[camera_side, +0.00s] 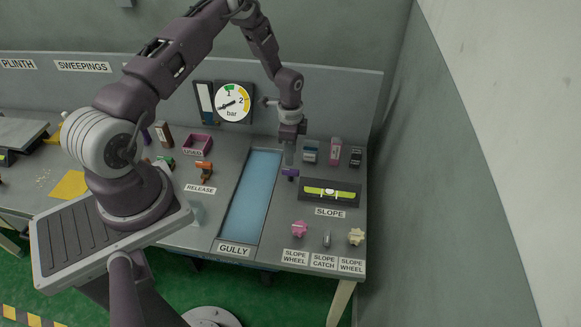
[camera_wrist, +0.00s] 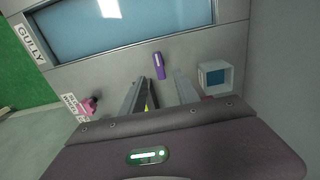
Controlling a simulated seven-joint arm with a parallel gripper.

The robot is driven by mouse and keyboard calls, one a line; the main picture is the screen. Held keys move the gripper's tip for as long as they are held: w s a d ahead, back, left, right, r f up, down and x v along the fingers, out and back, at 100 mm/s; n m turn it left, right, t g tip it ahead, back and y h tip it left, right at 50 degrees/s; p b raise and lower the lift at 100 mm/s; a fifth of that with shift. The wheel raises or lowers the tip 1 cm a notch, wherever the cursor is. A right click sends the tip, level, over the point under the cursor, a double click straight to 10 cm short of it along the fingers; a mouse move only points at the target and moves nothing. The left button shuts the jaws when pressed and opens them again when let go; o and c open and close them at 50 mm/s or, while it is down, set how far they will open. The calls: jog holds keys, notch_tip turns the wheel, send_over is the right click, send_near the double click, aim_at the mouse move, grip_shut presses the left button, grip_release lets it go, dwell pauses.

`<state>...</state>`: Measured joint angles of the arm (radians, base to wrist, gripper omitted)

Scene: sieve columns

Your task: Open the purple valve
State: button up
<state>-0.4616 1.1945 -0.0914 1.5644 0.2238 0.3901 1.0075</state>
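The purple valve (camera_side: 290,172) shows as a small purple handle on the bench, between the blue gully and the black-framed level. In the wrist view the purple valve (camera_wrist: 159,65) is upright in the picture, just beyond my fingertips and roughly centred between them. My gripper (camera_side: 289,157) points down close above the valve in the side view. In the wrist view my gripper (camera_wrist: 159,76) has its two fingers apart with nothing held between them. I cannot tell whether a finger touches the valve.
The level (camera_side: 330,191) lies right of the valve, with a pink slope wheel (camera_side: 299,229), a slope catch (camera_side: 326,240) and a cream slope wheel (camera_side: 356,237) in front. Small boxes (camera_side: 311,152) stand behind. An orange release valve (camera_side: 204,168) is left of the gully (camera_side: 250,200). A gauge (camera_side: 233,103) is behind.

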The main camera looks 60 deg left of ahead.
aim_at(291, 170)
notch_tip(291, 170, down, 7)
jog(key=shift+r, duration=0.1)
grip_shut()
